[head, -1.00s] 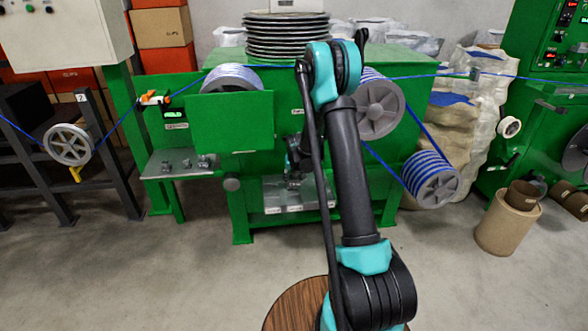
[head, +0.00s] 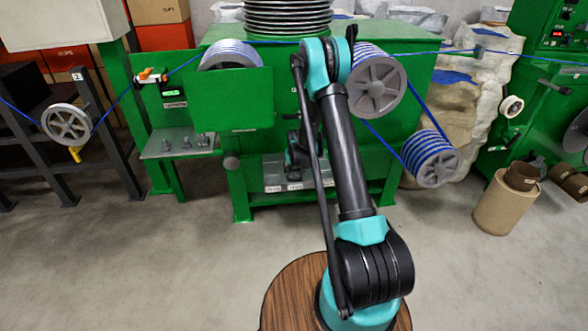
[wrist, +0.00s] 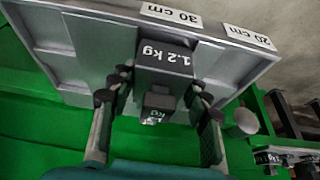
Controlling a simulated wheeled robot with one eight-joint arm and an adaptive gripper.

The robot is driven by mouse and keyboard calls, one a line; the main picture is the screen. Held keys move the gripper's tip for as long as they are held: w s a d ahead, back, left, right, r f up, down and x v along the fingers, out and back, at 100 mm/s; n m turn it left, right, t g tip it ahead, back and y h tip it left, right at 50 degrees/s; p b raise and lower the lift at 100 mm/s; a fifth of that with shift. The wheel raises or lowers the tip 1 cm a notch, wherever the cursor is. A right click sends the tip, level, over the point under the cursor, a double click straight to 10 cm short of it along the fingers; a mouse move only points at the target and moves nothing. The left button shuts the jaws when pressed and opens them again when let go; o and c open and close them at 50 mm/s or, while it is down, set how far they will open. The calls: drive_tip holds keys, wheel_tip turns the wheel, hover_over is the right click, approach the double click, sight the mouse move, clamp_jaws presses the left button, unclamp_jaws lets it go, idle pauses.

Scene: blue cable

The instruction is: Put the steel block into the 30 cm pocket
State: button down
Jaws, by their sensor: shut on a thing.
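The steel block (wrist: 165,65), dark grey and marked 1.2 kg, is between the fingers of my gripper (wrist: 158,97) in the wrist view. A smaller dark part marked kg shows nearer the camera; I cannot tell if it belongs to the same block. My gripper is shut on the block, over the grey tray (wrist: 82,40) with dividers. The labels 30 cm (wrist: 170,14) and 20 cm (wrist: 248,37) are on its rim. The block is beside the 30 cm label; its underside is hidden. In the head view, my arm partly hides the gripper (head: 293,160) and tray (head: 274,188).
The green machine (head: 237,100) stands around the tray, with its panel to the left. A side shelf (head: 180,144) holds several small metal pieces. A blue cable (head: 420,110) runs over reels. Bare floor is in front.

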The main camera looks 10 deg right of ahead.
drive_tip(key=shift+f, duration=0.6)
drive_tip(key=c, duration=0.7)
unclamp_jaws()
drive_tip(key=shift+c, duration=0.2)
drive_tip(key=shift+r, duration=0.5)
drive_tip(key=v, duration=1.2)
drive_tip(key=s+d+r, duration=0.1)
drive_tip(key=s+r, duration=0.4)
drive_tip(key=s, duration=0.3)
drive_tip(key=s+d+r, duration=0.2)
drive_tip(key=s+r, duration=0.4)
drive_tip(key=s, duration=0.3)
drive_tip(key=s+d, duration=0.1)
drive_tip(key=s, duration=1.9)
drive_tip(key=shift+f, duration=0.35)
